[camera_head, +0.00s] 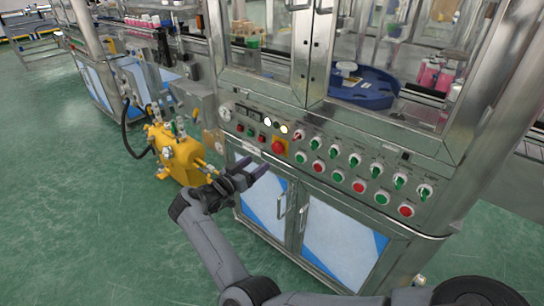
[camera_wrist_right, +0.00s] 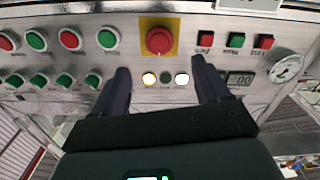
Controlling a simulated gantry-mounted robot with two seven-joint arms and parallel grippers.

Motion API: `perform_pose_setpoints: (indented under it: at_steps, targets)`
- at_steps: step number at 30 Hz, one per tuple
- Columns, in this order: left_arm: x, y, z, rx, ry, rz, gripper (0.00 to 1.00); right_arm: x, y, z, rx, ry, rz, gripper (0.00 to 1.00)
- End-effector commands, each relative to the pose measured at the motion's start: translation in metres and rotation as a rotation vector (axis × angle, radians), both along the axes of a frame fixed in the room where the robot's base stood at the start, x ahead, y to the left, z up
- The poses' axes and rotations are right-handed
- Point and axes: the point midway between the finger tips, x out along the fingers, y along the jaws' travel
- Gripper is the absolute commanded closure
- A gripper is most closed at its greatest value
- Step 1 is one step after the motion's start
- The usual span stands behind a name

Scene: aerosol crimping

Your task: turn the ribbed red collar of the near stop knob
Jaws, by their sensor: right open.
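The red stop knob (camera_head: 278,147) sits on a yellow square plate on the slanted steel control panel. It also shows in the right wrist view (camera_wrist_right: 159,40), beyond my fingertips and roughly centred between them. Ribs on its collar are too small to make out. My right gripper (camera_head: 252,170) is open and empty, in front of the panel, below and left of the knob in the head view. In the right wrist view its two dark fingers (camera_wrist_right: 160,68) stand apart, with the knob clear of both. My left gripper is not in view.
Green and red buttons (camera_head: 335,176) and a row of green selector switches (camera_head: 355,160) lie right of the knob. Lit lamps (camera_head: 275,125) and a gauge (camera_head: 225,113) are above and left. A yellow machine (camera_head: 178,158) stands left of my gripper. Cabinet door handles (camera_head: 282,206) protrude below.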

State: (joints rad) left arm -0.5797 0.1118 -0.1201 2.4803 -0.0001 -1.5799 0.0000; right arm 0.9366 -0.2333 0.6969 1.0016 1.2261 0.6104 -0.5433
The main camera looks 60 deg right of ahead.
Motion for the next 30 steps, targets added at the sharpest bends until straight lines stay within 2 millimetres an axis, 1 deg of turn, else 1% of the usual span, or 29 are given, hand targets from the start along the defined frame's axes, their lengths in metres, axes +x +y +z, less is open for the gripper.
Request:
perform_pose_setpoints:
  at_steps: [12, 18, 24, 30]
  targets:
    - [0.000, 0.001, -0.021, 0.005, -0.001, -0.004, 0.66, -0.010, -0.065, -0.002, -0.003, -0.002, -0.003, 0.24]
    - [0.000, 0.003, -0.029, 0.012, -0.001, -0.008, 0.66, -0.012, -0.088, -0.001, -0.001, -0.002, -0.001, 0.24]
    - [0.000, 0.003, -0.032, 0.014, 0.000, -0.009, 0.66, -0.013, -0.097, 0.000, 0.000, -0.002, 0.000, 0.24]
    - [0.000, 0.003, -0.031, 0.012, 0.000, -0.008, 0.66, -0.013, -0.098, 0.001, 0.000, -0.002, 0.001, 0.24]
